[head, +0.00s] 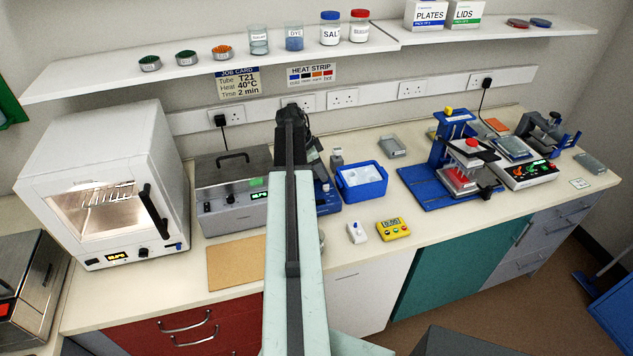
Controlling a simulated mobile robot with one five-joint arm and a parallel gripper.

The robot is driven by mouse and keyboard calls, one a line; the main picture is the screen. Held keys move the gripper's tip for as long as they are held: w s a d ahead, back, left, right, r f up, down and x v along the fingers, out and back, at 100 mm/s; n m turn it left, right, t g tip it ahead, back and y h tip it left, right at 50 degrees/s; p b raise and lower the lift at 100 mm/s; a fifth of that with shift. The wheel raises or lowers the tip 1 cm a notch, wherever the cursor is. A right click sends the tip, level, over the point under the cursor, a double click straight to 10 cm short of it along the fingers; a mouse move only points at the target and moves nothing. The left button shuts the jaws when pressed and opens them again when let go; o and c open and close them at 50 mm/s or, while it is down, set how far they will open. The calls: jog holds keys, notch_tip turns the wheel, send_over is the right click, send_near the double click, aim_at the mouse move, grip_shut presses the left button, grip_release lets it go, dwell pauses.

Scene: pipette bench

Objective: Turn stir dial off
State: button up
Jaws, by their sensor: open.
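A blue bench unit (326,197) stands right of the grey bath, mostly hidden behind my arm. It has small controls on its front, and I take it for the stirrer. I cannot make out the stir dial or its setting for certain. My gripper (312,150) is at the far end of my raised arm, dark and partly hidden by the arm, above and behind the blue unit. It is open, with nothing seen in it. I cannot tell whether it touches anything.
A grey bath (233,187) and white oven (105,185) stand left. A blue ice tub (361,182), yellow timer (393,229) and small white knobbed device (356,232) are right of my arm. A cork mat (236,263) lies in front. The shelf (200,67) overhangs the back.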

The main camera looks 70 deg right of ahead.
aim_at(326, 187)
jog(key=b+x, duration=0.4)
jog(key=x, duration=0.1)
jog(key=w+b+x, duration=0.1)
jog(key=b+x, duration=0.1)
jog(key=b, duration=0.1)
jog(key=shift+f, duration=0.5)
jog(key=shift+r, duration=0.15)
